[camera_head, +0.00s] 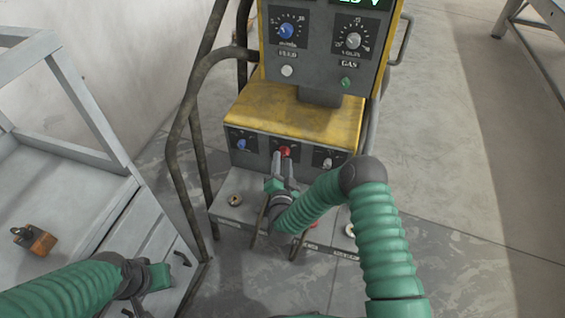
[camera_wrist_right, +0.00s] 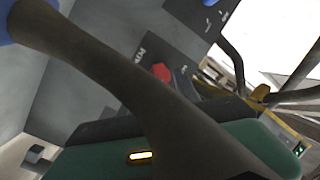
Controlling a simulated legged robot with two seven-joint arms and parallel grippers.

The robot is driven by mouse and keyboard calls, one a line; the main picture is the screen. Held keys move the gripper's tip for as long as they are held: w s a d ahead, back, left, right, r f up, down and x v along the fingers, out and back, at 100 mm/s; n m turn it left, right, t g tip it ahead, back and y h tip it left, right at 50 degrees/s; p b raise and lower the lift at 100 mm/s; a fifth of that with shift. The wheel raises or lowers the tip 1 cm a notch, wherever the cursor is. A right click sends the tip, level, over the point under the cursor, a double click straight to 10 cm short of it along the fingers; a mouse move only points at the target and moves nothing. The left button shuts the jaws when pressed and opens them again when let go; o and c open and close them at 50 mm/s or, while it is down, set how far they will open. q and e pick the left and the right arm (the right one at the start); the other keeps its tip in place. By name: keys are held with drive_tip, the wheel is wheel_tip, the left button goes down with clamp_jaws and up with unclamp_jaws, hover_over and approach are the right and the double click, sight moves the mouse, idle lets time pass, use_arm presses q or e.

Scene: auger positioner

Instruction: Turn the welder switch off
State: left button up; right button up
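The welder (camera_head: 298,115) is a yellow and grey machine standing in the middle of the head view. A red switch knob (camera_head: 285,151) sits in the centre of its lower front panel, between a blue knob and a pale knob. My right gripper (camera_head: 283,160) is at this knob, with two fingers slightly apart and their tips close to it. Contact cannot be made out. In the right wrist view, the red knob (camera_wrist_right: 162,72) shows beyond a dark finger that crosses the picture. My left gripper (camera_head: 179,262) is low at the left, away from the welder; its finger gap is unclear.
A grey metal table (camera_head: 75,160) stands at the left with a small orange-brown object (camera_head: 36,240) on it. A dark tube frame (camera_head: 183,130) runs along the welder's left side. Open concrete floor (camera_head: 440,150) lies to the right.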

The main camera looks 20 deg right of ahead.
drive_tip(key=shift+w+d, duration=0.25)
drive_tip(key=shift+w, duration=0.3)
clamp_jaws()
